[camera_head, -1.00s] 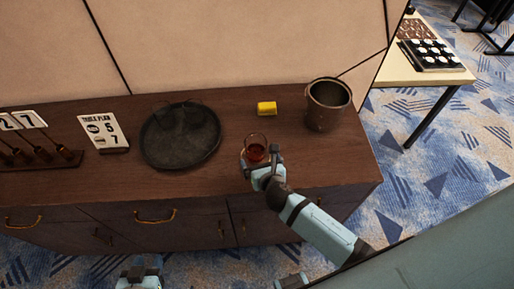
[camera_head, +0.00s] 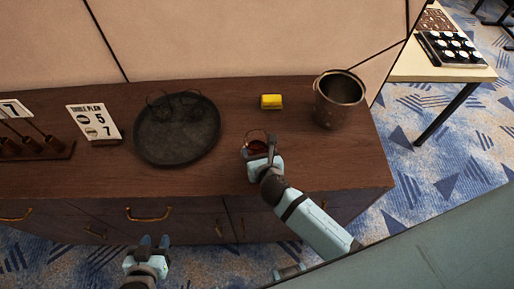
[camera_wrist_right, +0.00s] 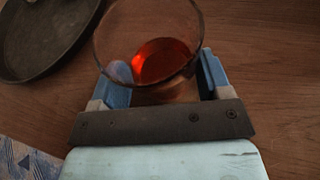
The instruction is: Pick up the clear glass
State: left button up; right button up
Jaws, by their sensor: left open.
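A clear glass (camera_head: 257,143) with red-orange liquid stands near the front of the dark wooden cabinet top. In the right wrist view the glass (camera_wrist_right: 150,40) fills the space between the two blue fingers. My right gripper (camera_head: 262,158) is at the glass, with a finger on either side of it; whether the fingers press on it I cannot tell. Part of the glass is hidden behind the gripper in the head view. My left gripper (camera_head: 153,241) is open and empty, low in front of the cabinet, away from the glass.
A round dark tray (camera_head: 177,150) lies left of the glass, with faint glass-like outlines on it. The cabinet top (camera_head: 232,165) is bare between tray and glass.

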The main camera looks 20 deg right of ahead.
jog(key=c, duration=0.4)
jog(key=shift+w+r, duration=0.1)
jog(key=shift+r, duration=1.1)
notch_tip(320, 180, up, 17)
jog(key=p, duration=0.2)
jog(key=shift+r, duration=0.15)
